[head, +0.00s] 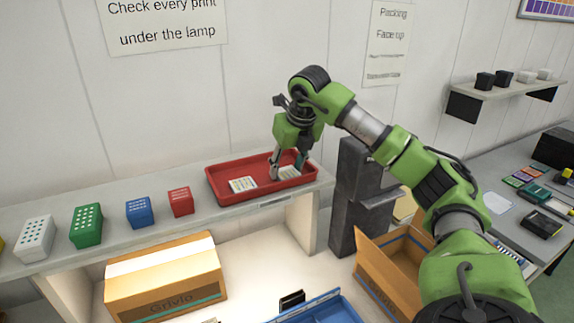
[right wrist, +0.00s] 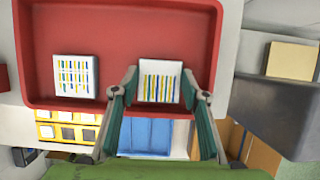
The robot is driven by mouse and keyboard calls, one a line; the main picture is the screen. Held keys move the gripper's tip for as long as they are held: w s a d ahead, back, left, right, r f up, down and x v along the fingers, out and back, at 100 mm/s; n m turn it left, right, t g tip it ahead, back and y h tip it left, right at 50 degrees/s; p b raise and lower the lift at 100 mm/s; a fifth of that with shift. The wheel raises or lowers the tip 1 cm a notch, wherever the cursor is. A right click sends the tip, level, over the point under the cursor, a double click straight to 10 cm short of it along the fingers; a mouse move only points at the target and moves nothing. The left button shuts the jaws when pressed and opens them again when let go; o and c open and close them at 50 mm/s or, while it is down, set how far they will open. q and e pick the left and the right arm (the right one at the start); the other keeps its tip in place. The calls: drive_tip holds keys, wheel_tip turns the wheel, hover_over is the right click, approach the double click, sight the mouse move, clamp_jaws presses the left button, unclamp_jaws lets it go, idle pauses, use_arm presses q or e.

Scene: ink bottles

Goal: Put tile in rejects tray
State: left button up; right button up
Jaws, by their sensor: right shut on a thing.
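The rejects tray, red and shallow (head: 222,197), stands on the raised shelf against the wall; its red floor (right wrist: 115,40) fills much of the right wrist view. My right gripper (head: 287,171) points down into the right part of the tray. In the right wrist view its two fingers are shut on a white tile (right wrist: 160,88) with blue and yellow stripes, inside the tray's outline. In the head view this tile (head: 289,174) is partly hidden by the fingers. I cannot tell whether it touches the tray floor. A second printed tile (head: 243,184) lies in the tray's left part (right wrist: 75,76). My left gripper is not in view.
Left of the tray on the shelf stand a red block (head: 180,202), a blue block (head: 138,212), a green block (head: 86,227) and a white block (head: 35,238). A dark grey stand (head: 352,195) is right of the tray. Below are cardboard boxes (head: 165,279) and a blue tray (head: 325,310).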

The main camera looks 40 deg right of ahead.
drive_tip(key=shift+r, duration=0.1)
drive_tip(key=o, duration=1.2)
drive_tip(key=shift+c, duration=0.2)
